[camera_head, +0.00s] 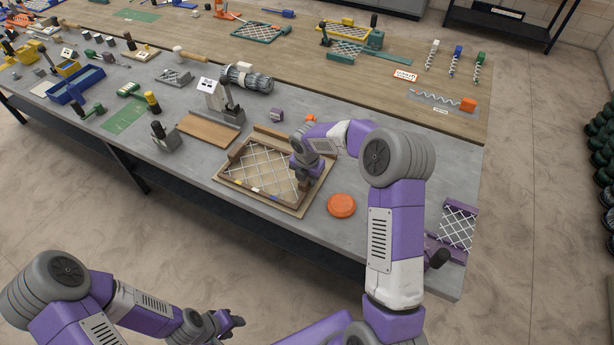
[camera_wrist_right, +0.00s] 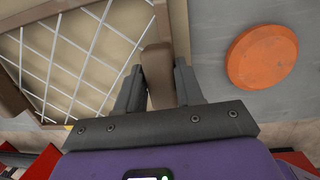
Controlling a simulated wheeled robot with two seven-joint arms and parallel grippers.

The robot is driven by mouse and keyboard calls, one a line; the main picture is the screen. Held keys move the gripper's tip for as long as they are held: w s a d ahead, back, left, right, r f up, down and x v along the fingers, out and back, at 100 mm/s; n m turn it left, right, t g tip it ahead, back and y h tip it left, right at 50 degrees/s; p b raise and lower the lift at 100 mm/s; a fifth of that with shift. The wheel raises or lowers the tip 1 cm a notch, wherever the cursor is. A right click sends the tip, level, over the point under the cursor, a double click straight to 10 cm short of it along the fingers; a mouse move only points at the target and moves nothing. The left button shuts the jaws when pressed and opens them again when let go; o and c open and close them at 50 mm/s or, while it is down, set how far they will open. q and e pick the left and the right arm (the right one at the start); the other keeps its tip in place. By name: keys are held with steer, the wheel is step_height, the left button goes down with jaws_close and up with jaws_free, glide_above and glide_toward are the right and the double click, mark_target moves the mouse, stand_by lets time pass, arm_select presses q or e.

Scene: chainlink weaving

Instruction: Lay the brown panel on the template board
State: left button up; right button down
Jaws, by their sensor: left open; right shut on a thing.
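A brown panel (camera_head: 240,158), a frame crossed by pale diagonal wires, is over the tan template board (camera_head: 287,209) near the table's front edge. I cannot tell whether it rests fully flat. Panel wires also show in the right wrist view (camera_wrist_right: 78,58). My right gripper (camera_head: 306,183) is at the panel's right side, reaching down. In the right wrist view its fingers (camera_wrist_right: 157,88) are shut on a brown bar at that side; they hide part of it. My left gripper (camera_head: 226,322) is open and empty, off the table's front edge at the bottom.
An orange disc (camera_head: 341,205) lies just right of the board. A purple-ended mesh piece (camera_head: 458,226) is at the right table corner. Grey tabletop between the disc and that corner is partly covered by my right arm.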

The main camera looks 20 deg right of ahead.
steer(key=shift+f, duration=0.4)
steer(key=c, duration=0.6)
jaws_free()
steer(key=shift+c, duration=0.2)
steer(key=r, duration=0.5)
steer(key=s+r+p, duration=0.1)
steer(key=r, duration=0.1)
steer(key=shift+a+r, duration=0.25)
steer(key=shift+a, duration=0.05)
